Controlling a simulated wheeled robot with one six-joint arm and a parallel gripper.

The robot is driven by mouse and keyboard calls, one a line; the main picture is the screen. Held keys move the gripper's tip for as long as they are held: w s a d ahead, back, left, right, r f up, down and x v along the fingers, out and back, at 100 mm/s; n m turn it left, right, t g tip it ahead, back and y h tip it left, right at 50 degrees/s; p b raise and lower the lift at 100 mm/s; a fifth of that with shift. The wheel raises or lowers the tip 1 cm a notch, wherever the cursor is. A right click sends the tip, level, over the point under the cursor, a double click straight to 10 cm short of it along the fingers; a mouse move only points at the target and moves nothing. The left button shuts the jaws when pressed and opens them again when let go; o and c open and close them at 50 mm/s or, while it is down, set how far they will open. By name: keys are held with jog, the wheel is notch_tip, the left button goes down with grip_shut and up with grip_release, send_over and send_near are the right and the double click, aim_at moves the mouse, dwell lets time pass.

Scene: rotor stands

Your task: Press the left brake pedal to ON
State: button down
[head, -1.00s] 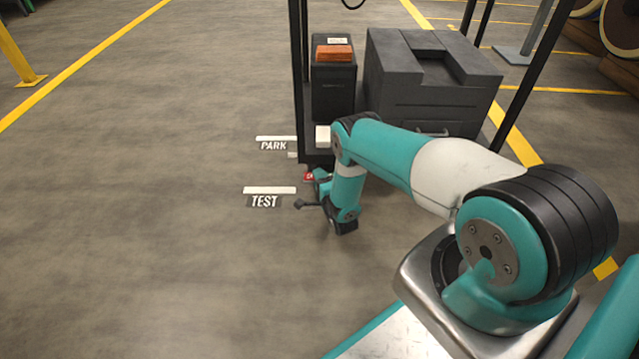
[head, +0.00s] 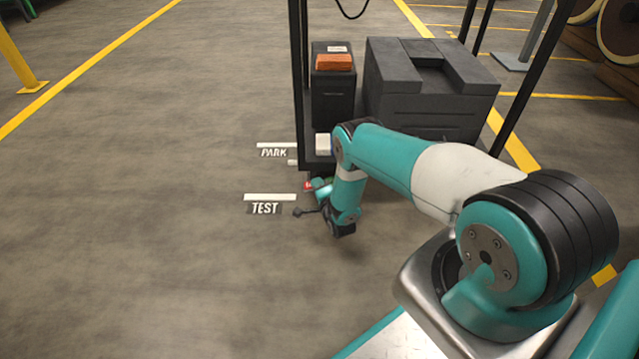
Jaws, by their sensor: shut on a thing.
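The left brake pedal (head: 308,186) shows as a small red piece low at the front left foot of the dark stand. Most of it is hidden, and its ON or OFF position cannot be read. My gripper (head: 320,186) is low, right at the pedal, shut on it. My own wrist hides most of the fingers. The stand's thin black post (head: 299,90) rises just behind the pedal.
The stand carries a tall dark box (head: 332,95) with an orange block (head: 334,62) and a wide grey box (head: 432,105). Floor labels PARK (head: 274,153) and TEST (head: 265,208) lie to the left.

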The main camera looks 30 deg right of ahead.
dwell(0.3)
jog(key=c, duration=1.2)
grip_release()
jog(key=shift+o, duration=0.2)
jog(key=p+v, duration=0.8)
jog(key=v, duration=0.9)
jog(key=shift+s, duration=0.3)
